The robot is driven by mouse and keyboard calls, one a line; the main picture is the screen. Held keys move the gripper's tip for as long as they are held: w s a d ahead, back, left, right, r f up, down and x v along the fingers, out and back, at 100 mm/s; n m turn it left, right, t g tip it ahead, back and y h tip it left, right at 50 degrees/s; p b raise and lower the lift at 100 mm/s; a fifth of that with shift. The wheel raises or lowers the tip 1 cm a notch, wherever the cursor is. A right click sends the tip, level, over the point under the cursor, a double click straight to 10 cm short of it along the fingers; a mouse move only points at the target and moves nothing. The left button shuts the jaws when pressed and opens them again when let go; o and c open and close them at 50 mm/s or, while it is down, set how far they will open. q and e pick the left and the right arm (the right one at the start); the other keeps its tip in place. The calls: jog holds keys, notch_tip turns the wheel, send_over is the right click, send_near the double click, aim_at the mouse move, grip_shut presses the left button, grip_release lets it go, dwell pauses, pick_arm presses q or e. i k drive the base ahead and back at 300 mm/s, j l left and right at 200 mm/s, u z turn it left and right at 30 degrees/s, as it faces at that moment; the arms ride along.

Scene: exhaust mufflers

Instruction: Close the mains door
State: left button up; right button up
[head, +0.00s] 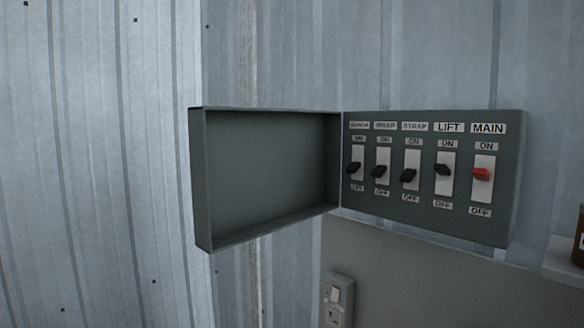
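The mains box (425,211) is a grey-green panel on the corrugated metal wall, right of centre in the head view. It carries a row of several labelled switches, black levers and a red lever (481,174) under the label MAIN. Its mains door (265,170) is a shallow tray-like cover hinged at the panel's left edge. The door stands wide open, swung out to the left with its hollow inside facing me. Neither of my grippers shows in the head view.
A small grey socket or switch box (337,297) is on the wall below the panel. A pale shelf edge (565,262) with a partly cut-off brown item (578,245) is at the right. The wall (110,170) left of the door is clear.

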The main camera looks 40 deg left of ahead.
aim_at(257, 173)
jog(key=i+j+z, duration=0.2)
jog(key=j, duration=0.95)
jog(key=k+j+z, duration=0.1)
jog(key=j+z, duration=0.15)
jog(key=j, duration=0.9)
jog(key=j+z, duration=0.2)
jog(key=j, duration=1)
jog(key=k+j+z, duration=0.2)
jog(key=k, duration=0.25)
jog(key=k+j+z, duration=0.2)
jog(key=k, duration=0.3)
jog(key=j, duration=0.1)
